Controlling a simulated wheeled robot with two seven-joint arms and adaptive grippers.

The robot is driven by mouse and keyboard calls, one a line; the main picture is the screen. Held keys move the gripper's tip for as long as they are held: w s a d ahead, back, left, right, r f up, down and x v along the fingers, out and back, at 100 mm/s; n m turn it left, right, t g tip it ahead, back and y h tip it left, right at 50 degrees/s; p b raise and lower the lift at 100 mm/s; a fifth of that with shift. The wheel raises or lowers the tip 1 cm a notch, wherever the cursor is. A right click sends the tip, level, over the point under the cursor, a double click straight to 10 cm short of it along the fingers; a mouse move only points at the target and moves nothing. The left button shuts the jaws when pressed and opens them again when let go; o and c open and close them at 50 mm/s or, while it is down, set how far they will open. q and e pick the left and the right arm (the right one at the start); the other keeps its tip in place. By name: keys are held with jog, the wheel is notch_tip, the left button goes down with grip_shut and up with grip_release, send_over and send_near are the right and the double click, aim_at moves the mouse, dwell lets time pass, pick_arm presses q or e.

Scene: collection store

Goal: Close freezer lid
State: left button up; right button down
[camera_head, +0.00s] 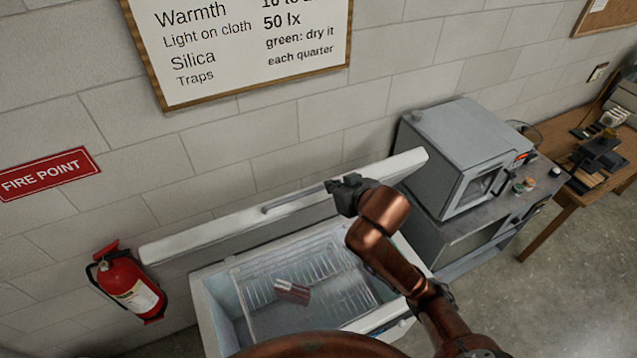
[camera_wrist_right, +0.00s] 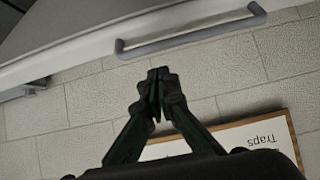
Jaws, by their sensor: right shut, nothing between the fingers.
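The freezer lid (camera_head: 225,234) stands raised and tilted back near the wall, above the open white chest freezer (camera_head: 212,318). A grey bar handle (camera_head: 293,200) is on the lid. My right gripper (camera_head: 332,186) is near the right part of the lid, close to the handle's right end; I cannot tell whether it touches the lid. In the right wrist view, my right gripper (camera_wrist_right: 157,72) is shut and empty, with the lid handle (camera_wrist_right: 190,34) just beyond its tips. My left gripper is not in view.
Inside the freezer lies a wire basket (camera_head: 262,330) with a dark red and white packet (camera_head: 292,291). A red fire extinguisher (camera_head: 128,282) hangs at left. A grey microwave-like box (camera_head: 440,150) stands on a cabinet right of the freezer.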

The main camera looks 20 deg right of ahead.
aim_at(319, 188)
jog(key=w+a, duration=0.1)
jog(key=w, duration=0.1)
jog(key=w+f+p, duration=0.1)
jog(key=w, duration=0.2)
jog(key=w+a+p, duration=0.1)
jog(key=w, duration=0.2)
jog(key=shift+w+a+f, duration=0.15)
jog(key=shift+a+f, duration=0.15)
jog(key=shift+s+d+f+p, duration=0.15)
jog(key=shift+s+f+p, duration=0.45)
jog(key=shift+s+f, duration=0.35)
jog(key=shift+s+d+f, duration=0.1)
jog(key=shift+s+f, duration=0.25)
jog(key=shift+s, duration=0.05)
jog(key=shift+f, duration=0.1)
